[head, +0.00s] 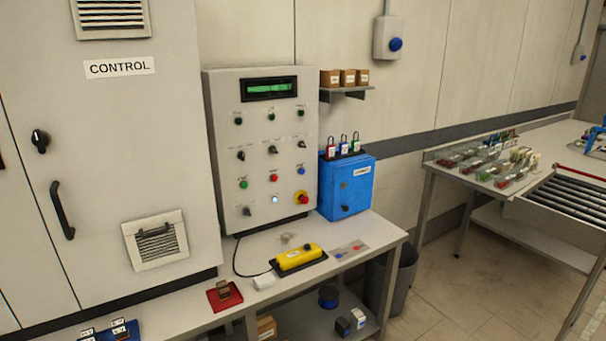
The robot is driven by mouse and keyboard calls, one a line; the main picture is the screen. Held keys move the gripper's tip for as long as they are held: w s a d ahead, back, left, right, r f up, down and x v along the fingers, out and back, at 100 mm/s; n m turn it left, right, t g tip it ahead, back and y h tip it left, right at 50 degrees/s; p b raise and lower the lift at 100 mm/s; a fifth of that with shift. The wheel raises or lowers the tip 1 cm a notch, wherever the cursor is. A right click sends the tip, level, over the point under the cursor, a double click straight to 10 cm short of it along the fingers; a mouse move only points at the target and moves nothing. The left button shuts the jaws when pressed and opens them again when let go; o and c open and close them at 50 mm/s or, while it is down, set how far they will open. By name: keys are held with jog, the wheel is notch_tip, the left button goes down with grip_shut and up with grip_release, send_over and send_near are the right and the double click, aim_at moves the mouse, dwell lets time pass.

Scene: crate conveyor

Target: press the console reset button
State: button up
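The grey console (262,130) stands upright on the bench against the wall, with a green-lit display (270,89) at its top. Its face carries rows of lamps, switches and buttons. One row has a green button (243,184), a red button (274,178) and a blue button (301,171). Below are a black switch (246,211), a bright bluish-white lit button or lamp (275,200) and a red emergency stop on yellow (302,198). The labels are too small to read, so I cannot tell which one is reset. My gripper is not in view.
A control cabinet (120,190) stands left of the console, and a blue lock box (346,187) right of it. A yellow pendant (299,257) with a cable lies on the bench (362,232) before the console. A roller conveyor (570,197) is at the far right. Open floor lies between.

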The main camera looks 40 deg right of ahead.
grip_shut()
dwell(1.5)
